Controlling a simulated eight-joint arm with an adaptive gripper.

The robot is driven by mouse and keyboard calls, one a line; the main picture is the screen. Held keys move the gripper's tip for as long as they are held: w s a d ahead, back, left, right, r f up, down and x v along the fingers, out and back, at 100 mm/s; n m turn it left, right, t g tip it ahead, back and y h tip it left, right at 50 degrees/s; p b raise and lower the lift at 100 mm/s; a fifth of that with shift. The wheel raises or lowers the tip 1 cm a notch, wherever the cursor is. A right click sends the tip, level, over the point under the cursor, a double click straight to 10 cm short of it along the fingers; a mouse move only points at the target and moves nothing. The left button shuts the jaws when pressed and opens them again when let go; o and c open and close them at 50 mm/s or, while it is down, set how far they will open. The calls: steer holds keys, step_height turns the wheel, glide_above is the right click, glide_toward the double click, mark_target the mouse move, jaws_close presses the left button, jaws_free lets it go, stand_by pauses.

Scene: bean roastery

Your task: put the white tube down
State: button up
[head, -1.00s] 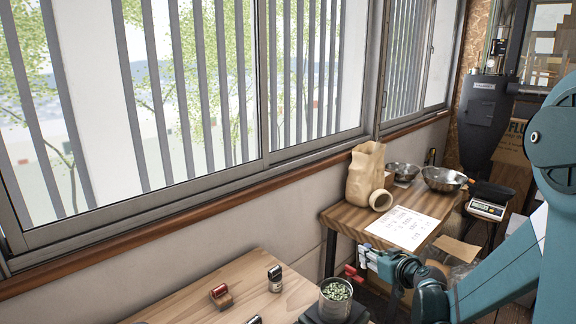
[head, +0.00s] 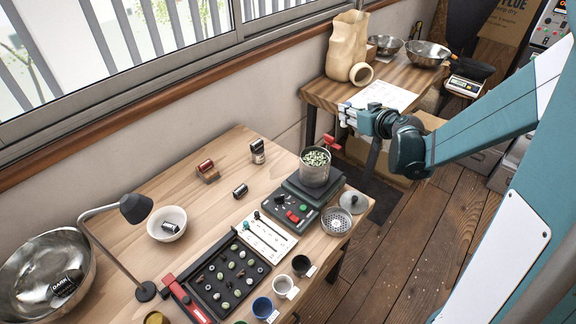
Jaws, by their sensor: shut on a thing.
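My gripper (head: 347,117) is at the end of my arm, in the gap between the front wooden table and the back table. It is shut on a small whitish piece, the white tube (head: 343,110), at its fingertips. The tube is small in this view, and the fingers hide part of it, so its tilt is hard to tell. The gripper appears to be above and behind a steel cup of green beans (head: 315,168), apart from the table top.
The front table (head: 135,235) holds a black bean tray (head: 228,279), a bowl (head: 166,224), a lamp (head: 135,208), cups and stamps. Its wood between the stamps and the lamp is clear. The back table (head: 322,92) holds a paper bag (head: 347,45), bowls and paper.

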step_height(320, 180, up, 13)
steer(key=shift+a+f+m+h, duration=2.3)
steer(key=shift+a+f+h, duration=0.5)
steer(key=shift+a+f, duration=4.05)
steer(key=w+a+r+m+g+h, duration=0.1)
steer(key=a+r+m+g+h, duration=0.1)
steer(key=a+r+m+h, duration=0.4)
steer(key=w+a+r+m+g+h, duration=0.1)
steer(key=a+r+m+g+h, duration=0.15)
steer(key=r, duration=0.55)
step_height(320, 180, down, 25)
steer(key=shift+w+a+r, duration=0.15)
steer(key=shift+a, duration=0.1)
